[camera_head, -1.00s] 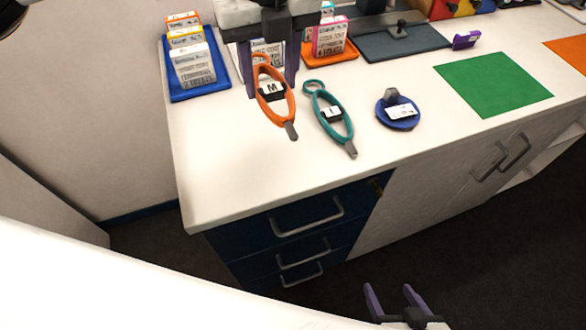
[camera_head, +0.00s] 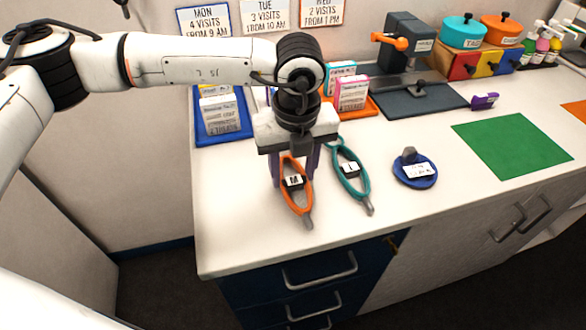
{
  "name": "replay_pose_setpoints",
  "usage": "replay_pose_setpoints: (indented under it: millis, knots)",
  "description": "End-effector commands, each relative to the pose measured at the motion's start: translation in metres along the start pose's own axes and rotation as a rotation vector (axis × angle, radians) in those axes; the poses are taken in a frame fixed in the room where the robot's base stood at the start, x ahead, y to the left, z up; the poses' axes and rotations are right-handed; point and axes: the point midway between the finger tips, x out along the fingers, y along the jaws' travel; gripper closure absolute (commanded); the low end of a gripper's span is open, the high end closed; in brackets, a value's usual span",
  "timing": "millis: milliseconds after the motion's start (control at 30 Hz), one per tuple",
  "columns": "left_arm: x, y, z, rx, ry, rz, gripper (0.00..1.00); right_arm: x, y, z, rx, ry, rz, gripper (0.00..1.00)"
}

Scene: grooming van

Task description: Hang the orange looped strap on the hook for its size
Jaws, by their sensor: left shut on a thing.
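The orange looped strap (camera_head: 306,199), with a white tag reading M and a grey end, is at my left gripper (camera_head: 294,168) over the left part of the white counter. The gripper points down, with a finger on each side of the upper loop, and is shut on the strap. I cannot tell whether the strap's grey end touches the counter. No hook for the straps is clearly in view. My right gripper is out of view.
A blue round-based object (camera_head: 426,182) and a green mat (camera_head: 512,144) lie to the right. A blue tray (camera_head: 206,139) and an orange tray (camera_head: 372,110) hold cards or boxes behind. A dark grey stand (camera_head: 405,55) and pots are at the back. The counter's front left is clear.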

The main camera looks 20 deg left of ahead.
Motion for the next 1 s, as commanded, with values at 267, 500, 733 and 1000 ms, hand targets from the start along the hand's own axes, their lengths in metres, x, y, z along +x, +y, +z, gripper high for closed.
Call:
replay_pose_setpoints:
  millis: [267, 500, 733, 1000]
  knots:
    - [0.003, 0.0, 0.0, 0.0, 0.0, 0.0, 0.45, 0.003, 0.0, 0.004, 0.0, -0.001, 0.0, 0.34]
    - [0.003, 0.0, 0.0, 0.0, 0.0, 0.0, 0.38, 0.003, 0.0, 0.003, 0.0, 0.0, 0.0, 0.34]
    - [-0.001, 0.0, 0.0, 0.0, -0.001, 0.001, 0.38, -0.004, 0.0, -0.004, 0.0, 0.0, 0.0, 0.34]
    - [-0.044, -0.005, 0.002, 0.0, -0.003, -0.004, 0.38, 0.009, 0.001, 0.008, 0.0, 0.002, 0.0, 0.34]
